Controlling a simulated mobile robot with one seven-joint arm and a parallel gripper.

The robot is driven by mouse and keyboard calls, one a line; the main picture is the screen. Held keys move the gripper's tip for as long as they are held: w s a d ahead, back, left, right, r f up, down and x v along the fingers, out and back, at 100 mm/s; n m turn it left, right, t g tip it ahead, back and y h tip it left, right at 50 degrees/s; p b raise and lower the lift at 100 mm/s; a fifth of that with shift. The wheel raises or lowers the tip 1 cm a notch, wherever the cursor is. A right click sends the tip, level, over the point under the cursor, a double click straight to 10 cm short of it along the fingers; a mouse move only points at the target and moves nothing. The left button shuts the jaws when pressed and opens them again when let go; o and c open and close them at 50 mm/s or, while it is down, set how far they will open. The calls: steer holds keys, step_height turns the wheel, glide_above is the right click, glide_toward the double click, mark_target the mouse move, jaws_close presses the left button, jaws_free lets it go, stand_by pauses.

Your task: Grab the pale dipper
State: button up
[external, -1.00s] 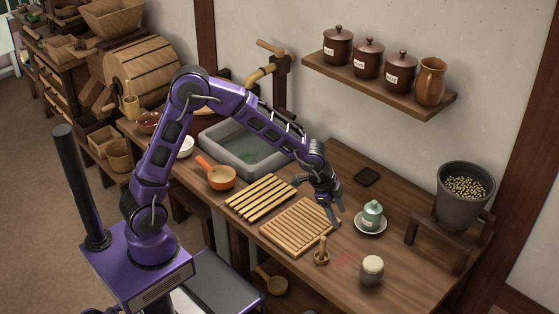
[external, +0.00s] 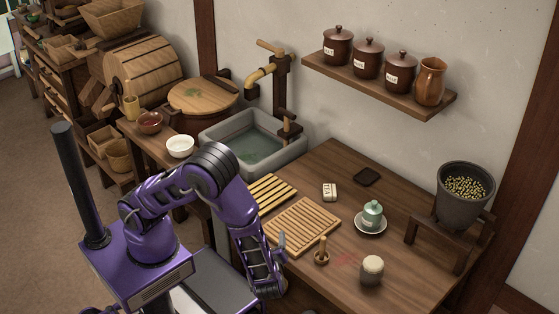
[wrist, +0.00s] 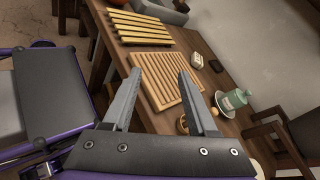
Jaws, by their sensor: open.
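My gripper (wrist: 159,76) is open and empty in the wrist view, its two grey fingers apart and pointing over the tabletop's front edge. In the external view my arm is folded low in front of the table, and most of the gripper is hidden by it. The pale dipper cannot be made out in either view now. A pale wooden ladle showed below the table's front edge in the earlier external frame; my arm now covers that area.
The table (external: 400,241) holds a slatted wooden board (external: 302,226), yellow slats (external: 268,192), a small wooden cup with upright handle (external: 321,257), a green lidded pot (external: 373,212), a pale-topped jar (external: 371,273) and a labelled block (external: 329,191). A stone sink (external: 290,158) stands behind.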

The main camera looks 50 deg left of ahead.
steer(key=d+f+m+t+h, duration=0.2)
steer(key=m+t, duration=0.3)
steer(key=m, duration=0.1)
steer(key=m+t+h+p, duration=0.2)
steer(key=m+t+h, duration=0.1)
steer(key=m+h, duration=0.5)
glide_toward(322, 249)
steer(key=w, duration=0.4)
steer(key=w+r, duration=0.1)
steer(key=w, duration=0.9)
steer(key=shift+a+r+b, duration=0.2)
steer(key=shift+r+b, duration=0.1)
steer(key=shift+r, duration=0.05)
steer(key=shift+s, duration=0.1)
jaws_close()
